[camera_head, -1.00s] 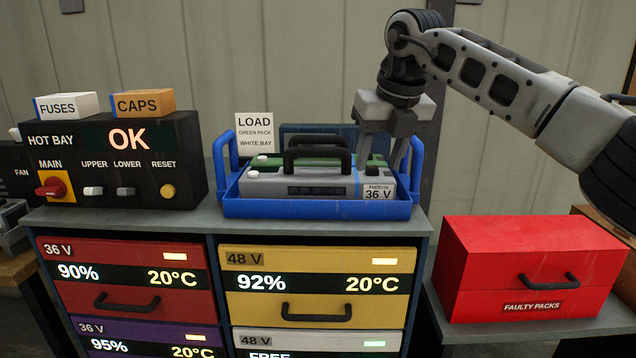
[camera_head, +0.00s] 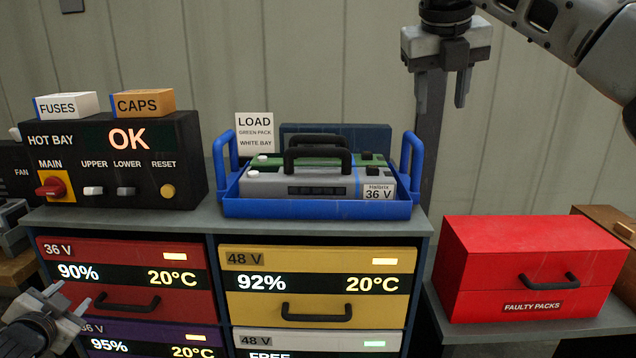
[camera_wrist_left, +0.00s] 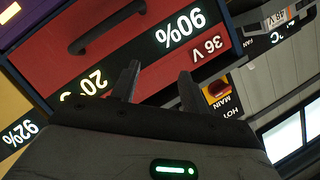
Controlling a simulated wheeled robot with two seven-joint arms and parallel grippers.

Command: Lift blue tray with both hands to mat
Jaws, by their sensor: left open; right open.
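The blue tray (camera_head: 316,209) stands on top of the grey cabinet, with an upright blue handle at each end. It holds a grey 36 V battery pack (camera_head: 300,184) in front and a green pack (camera_head: 372,160) behind it. My right gripper (camera_head: 440,100) is open and empty, above and to the right of the tray's right handle (camera_head: 415,168). My left gripper (camera_head: 78,303) is low at the left edge, in front of the red 36 V drawer; it also shows in the left wrist view (camera_wrist_left: 158,88), open and empty, fingers pointing at the drawer front. No mat is recognisable.
The black hot bay box (camera_head: 115,160) stands left of the tray, and the LOAD card (camera_head: 254,133) behind it. The red faulty packs box (camera_head: 530,268) is on the right. The cabinet front has red (camera_head: 130,265) and yellow drawers (camera_head: 318,285) with protruding handles.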

